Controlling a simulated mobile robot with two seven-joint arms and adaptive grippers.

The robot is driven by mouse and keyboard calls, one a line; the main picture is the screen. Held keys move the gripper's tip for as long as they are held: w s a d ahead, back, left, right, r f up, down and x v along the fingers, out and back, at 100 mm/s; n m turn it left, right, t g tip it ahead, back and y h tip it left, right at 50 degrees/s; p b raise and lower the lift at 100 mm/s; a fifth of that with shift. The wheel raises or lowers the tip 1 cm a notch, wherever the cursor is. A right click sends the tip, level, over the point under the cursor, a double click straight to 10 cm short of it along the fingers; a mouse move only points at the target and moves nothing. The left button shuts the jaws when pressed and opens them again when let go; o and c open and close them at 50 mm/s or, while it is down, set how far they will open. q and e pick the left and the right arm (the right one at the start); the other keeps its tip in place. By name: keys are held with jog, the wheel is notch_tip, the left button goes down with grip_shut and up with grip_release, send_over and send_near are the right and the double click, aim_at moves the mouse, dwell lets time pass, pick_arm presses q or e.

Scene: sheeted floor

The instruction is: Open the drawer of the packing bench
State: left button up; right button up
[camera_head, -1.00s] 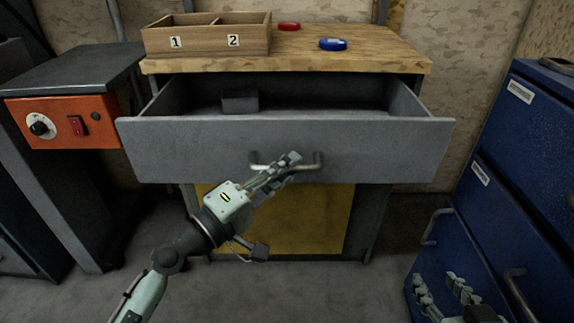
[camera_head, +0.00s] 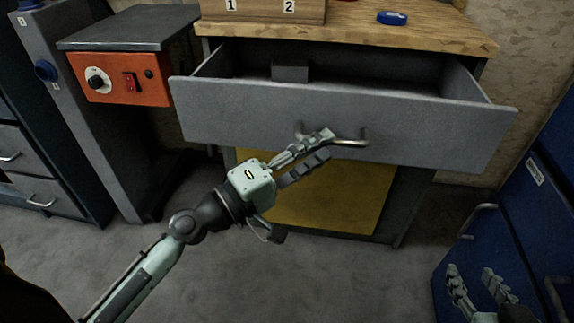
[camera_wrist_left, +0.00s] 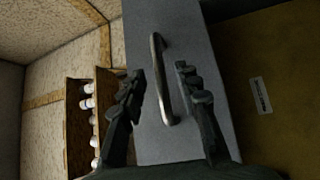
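The packing bench has a wooden top (camera_head: 450,36). Its grey drawer (camera_head: 410,122) stands pulled out, with the inside visible from above and a dark grey block (camera_head: 290,71) within. The drawer's metal bar handle (camera_head: 345,141) is on the front. My left gripper (camera_head: 318,150) is at the left part of the handle. In the left wrist view its fingers (camera_wrist_left: 165,88) are spread, with the handle (camera_wrist_left: 158,75) between them and gaps visible on both sides. My right gripper (camera_head: 482,287) is open and empty at the lower right, by the blue cabinet.
A wooden box (camera_head: 262,12) marked 1 and 2 and a blue round item (camera_head: 392,18) sit on the bench. An orange control panel (camera_head: 120,80) stands left. A blue cabinet (camera_head: 510,225) with handles is right. Grey floor (camera_head: 330,280) is clear in front.

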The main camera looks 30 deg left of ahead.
pick_arm(q)
jog(key=v, duration=0.8)
jog(key=shift+s, duration=0.2)
jog(key=shift+a, duration=0.1)
